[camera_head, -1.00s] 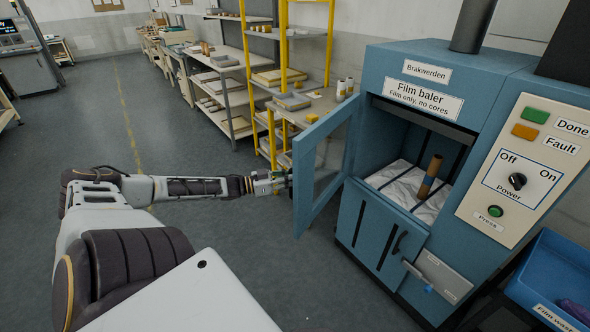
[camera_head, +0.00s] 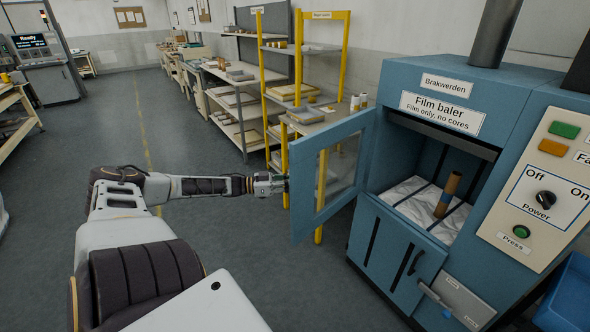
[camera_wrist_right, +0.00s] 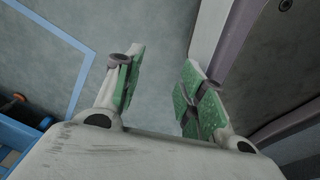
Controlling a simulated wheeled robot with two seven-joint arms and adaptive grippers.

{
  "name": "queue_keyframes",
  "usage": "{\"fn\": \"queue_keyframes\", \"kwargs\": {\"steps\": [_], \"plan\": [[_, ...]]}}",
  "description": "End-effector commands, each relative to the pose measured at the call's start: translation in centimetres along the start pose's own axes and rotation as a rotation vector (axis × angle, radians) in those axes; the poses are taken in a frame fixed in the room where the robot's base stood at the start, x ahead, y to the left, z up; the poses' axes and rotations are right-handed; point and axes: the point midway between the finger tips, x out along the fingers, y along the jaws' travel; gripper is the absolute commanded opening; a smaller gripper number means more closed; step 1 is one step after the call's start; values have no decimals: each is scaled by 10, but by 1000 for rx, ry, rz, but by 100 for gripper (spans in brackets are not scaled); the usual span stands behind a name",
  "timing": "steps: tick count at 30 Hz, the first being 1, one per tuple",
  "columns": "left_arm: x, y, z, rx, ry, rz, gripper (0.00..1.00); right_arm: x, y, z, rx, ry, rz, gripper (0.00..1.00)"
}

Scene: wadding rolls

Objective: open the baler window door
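The blue window door (camera_head: 331,176) of the film baler (camera_head: 431,190) stands swung open to the left, with its glass pane in a blue frame. The baler's opening behind it is exposed. My left gripper (camera_head: 277,184) is at the door's outer edge, at about mid-height. It is small and partly hidden there, so I cannot tell whether its fingers are open or shut, or whether it touches the door. My right gripper (camera_wrist_right: 158,85) shows in the right wrist view with its green-padded fingers apart and nothing between them.
A brown core (camera_head: 447,194) stands on white film (camera_head: 413,195) inside the baler. The control panel (camera_head: 545,190) is at the right, with a blue bin (camera_head: 568,300) below it. Yellow-framed shelving (camera_head: 287,100) stands behind the door. The floor at left is open.

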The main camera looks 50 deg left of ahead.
Motion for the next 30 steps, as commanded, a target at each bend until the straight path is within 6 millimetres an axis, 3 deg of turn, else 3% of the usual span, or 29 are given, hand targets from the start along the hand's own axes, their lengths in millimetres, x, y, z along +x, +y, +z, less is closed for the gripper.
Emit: {"fn": "queue_keyframes", "kwargs": {"steps": [12,30], "plan": [[-14,-22,6,-4,-6,-2,0,4,-4,-43,5,41,-3,40],[-19,-32,4,-4,-6,-2,0,1,-12,-53,10,48,-12,40]]}}
